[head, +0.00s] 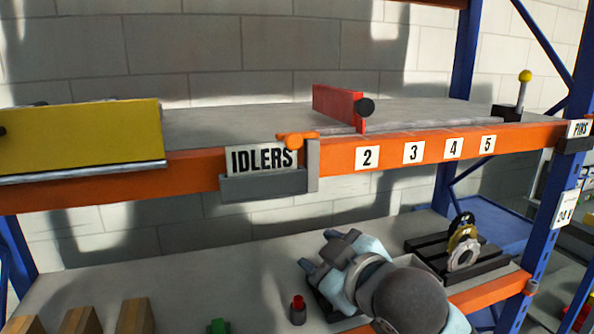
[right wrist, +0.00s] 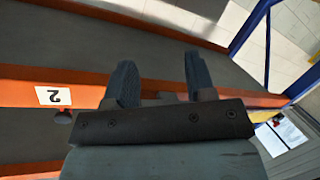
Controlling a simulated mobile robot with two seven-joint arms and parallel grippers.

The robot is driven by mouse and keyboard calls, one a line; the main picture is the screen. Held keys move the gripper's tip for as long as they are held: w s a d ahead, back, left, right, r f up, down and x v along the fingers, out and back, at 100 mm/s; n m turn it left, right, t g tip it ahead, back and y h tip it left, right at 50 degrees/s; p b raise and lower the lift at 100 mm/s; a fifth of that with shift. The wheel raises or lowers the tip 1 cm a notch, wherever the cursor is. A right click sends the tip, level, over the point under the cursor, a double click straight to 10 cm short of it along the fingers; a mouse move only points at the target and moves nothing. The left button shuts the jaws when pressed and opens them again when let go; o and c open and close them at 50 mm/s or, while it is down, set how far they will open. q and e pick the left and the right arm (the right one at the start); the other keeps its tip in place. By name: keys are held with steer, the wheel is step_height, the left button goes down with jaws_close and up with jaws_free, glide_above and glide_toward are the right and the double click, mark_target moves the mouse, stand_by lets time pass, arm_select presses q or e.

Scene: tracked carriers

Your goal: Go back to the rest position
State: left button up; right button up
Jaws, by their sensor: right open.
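My right gripper (head: 319,251) is in the lower middle of the head view, over the lower shelf (head: 150,275) and below the front beam of the upper shelf. Its arm comes in from the bottom right. In the right wrist view the two dark fingers of my right gripper (right wrist: 160,78) stand apart with nothing between them. An orange beam with an upside-down label "2" (right wrist: 54,95) lies behind them there. My left gripper is in neither view.
The upper shelf's orange beam (head: 340,157) carries the IDLERS sign (head: 262,159) and number labels. A yellow panel (head: 80,137) and a red block (head: 336,102) sit above. Below are a black tray with rings (head: 440,262), a red-topped peg (head: 298,312) and wooden blocks (head: 135,316).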

steer(key=s+d+f+m+g+h+p, duration=0.1)
steer(key=s+d+f+m, duration=0.2)
steer(key=f, duration=1)
steer(key=s+d+f+m+h+p, duration=0.1)
steer(key=d+f+m+p, duration=0.3)
steer(key=f, duration=0.9)
steer(key=s+d+f+m+h, duration=0.1)
steer(key=s+d+f, duration=0.3)
steer(key=s+f, duration=0.4)
steer(key=s+d+f+m+g+h, duration=0.1)
steer(key=s+d+f, duration=0.3)
steer(key=s+f, duration=0.3)
steer(key=shift+s+d+f+b, duration=0.35)
steer(key=shift+s+f+b, duration=0.05)
steer(key=shift+s, duration=0.05)
